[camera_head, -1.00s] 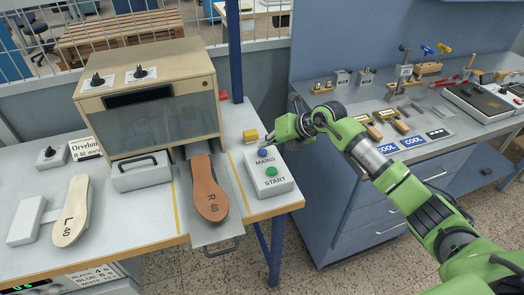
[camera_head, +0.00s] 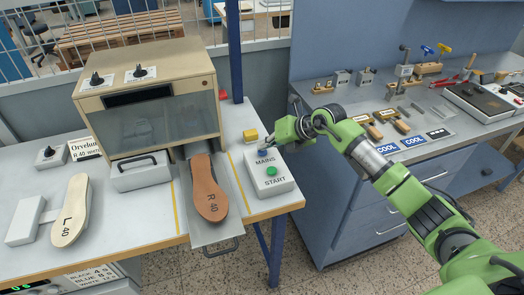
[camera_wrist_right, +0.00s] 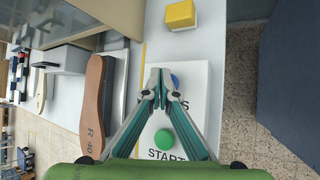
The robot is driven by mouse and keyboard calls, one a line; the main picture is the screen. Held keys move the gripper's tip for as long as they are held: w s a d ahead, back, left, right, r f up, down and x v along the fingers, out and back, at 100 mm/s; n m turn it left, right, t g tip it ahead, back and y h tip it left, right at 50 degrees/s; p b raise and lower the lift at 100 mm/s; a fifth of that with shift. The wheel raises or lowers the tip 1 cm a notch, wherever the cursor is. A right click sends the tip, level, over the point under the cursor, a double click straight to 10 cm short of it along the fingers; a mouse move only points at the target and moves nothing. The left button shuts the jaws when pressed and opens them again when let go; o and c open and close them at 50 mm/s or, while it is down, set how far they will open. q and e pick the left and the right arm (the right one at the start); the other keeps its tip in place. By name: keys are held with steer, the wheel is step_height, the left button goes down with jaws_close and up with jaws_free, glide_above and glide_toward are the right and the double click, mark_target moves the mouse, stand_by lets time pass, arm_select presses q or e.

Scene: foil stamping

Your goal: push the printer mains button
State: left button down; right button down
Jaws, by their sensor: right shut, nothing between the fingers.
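The white control box (camera_head: 283,184) sits on the table to the right of the beige machine (camera_head: 150,100). It carries a blue button (camera_head: 264,152) above the word MAINS and a green button (camera_head: 271,170) above START. My right gripper (camera_head: 266,146) is shut and empty, with its fingertips right at the blue button. In the right wrist view the closed fingertips (camera_wrist_right: 160,76) cover most of the blue button (camera_wrist_right: 175,80), and I cannot tell whether they touch it. My left gripper is not in view.
A yellow block (camera_head: 250,135) stands just behind the control box. An insole marked R 40 (camera_head: 208,190) lies on the tray in front of the machine. A blue cabinet (camera_head: 345,190) with a tool bench stands to the right.

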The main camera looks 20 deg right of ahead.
mark_target(265, 151)
steer(key=shift+f, duration=0.3)
stand_by(0.4)
steer(key=shift+r+p, duration=0.4)
steer(key=shift+r, duration=0.35)
steer(key=shift+r, duration=0.1)
step_height(265, 151, up, 6)
steer(key=p, duration=0.4)
